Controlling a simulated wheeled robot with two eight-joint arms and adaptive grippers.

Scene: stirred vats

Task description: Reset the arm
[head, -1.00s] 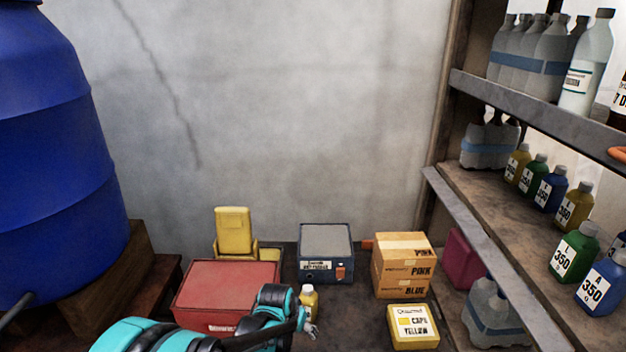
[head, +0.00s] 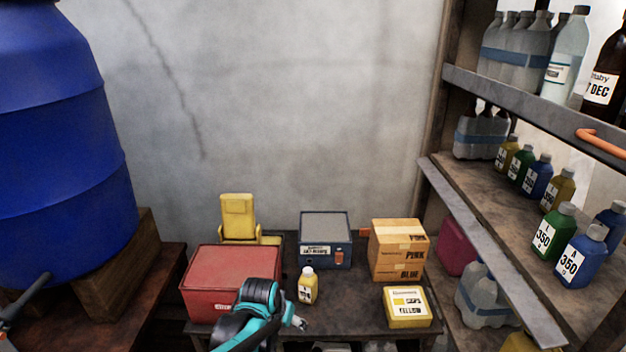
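My teal and black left arm enters low in the head view. Its small gripper (head: 298,323) is over the front part of the bench (head: 350,300), just below a small yellow bottle (head: 307,288) in the picture. The bottle stands upright with a grey cap and a white label, and a gap shows between it and the gripper. The fingers are too small to tell whether they are open or shut. My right gripper is not in view.
On the bench are a red box (head: 232,280), a blue-grey box (head: 326,240), a cardboard box (head: 398,250), a yellow caps box (head: 407,306) and a yellow object (head: 238,218). A blue vat (head: 60,150) stands left; shelves (head: 480,210) with bottles stand right.

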